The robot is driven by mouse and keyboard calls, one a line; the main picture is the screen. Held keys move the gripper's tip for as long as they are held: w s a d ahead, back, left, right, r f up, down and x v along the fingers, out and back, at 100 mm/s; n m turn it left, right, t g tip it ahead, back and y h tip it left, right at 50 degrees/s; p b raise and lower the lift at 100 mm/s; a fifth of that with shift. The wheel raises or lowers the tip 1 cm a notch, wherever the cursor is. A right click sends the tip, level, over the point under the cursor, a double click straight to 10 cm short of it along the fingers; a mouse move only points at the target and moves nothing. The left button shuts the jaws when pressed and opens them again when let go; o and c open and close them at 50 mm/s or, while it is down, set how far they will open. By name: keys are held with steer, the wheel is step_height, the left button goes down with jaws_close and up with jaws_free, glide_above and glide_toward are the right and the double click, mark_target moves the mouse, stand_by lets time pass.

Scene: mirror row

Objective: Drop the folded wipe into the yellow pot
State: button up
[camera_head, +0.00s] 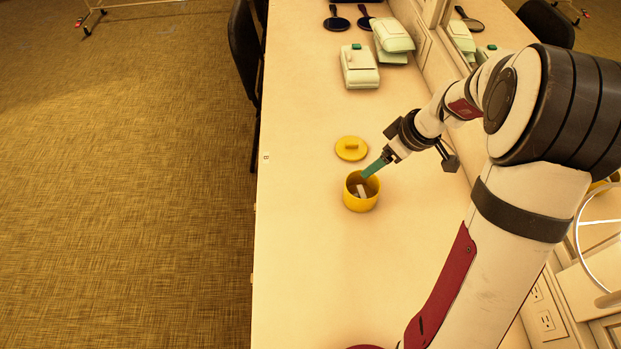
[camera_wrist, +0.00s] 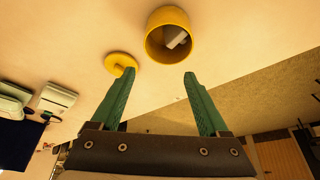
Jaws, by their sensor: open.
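The yellow pot (camera_head: 361,197) stands open and upright on the counter in the head view; it also shows in the wrist view (camera_wrist: 152,48). The folded wipe (camera_head: 362,189), whitish, lies inside the pot; in the wrist view it shows as a pale folded piece (camera_wrist: 175,38) within the rim. The yellow lid (camera_head: 351,149) with its knob lies on the counter just behind the pot. My gripper (camera_head: 367,174) is at the pot's upper right rim. In the wrist view its green fingers (camera_wrist: 158,85) are spread wide with nothing between them.
A pale case with a green catch (camera_head: 360,68) and stacked pale green cases (camera_head: 393,38) stand farther back, with dark hand mirrors (camera_head: 337,20) beyond. A wall mirror runs along the right. The counter (camera_head: 300,240) left of and in front of the pot is clear.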

steer(key=v, duration=1.5)
steer(key=shift+s+r, duration=0.15)
steer(key=shift+r, duration=0.05)
steer(key=s+a+f+m+g, duration=0.1)
steer(key=s+a+m, duration=0.3)
steer(key=s, duration=0.4)
steer(key=s+a+f+m+g, duration=0.1)
steer(key=s+a+f+m, duration=0.1)
steer(key=s+a+m, duration=0.3)
steer(key=s+a+f+m+g+h, duration=0.1)
steer(key=s+a+m, duration=0.4)
steer(key=s, duration=0.6)
steer(key=shift+s+a+f, duration=0.2)
steer(key=shift+f, duration=0.6)
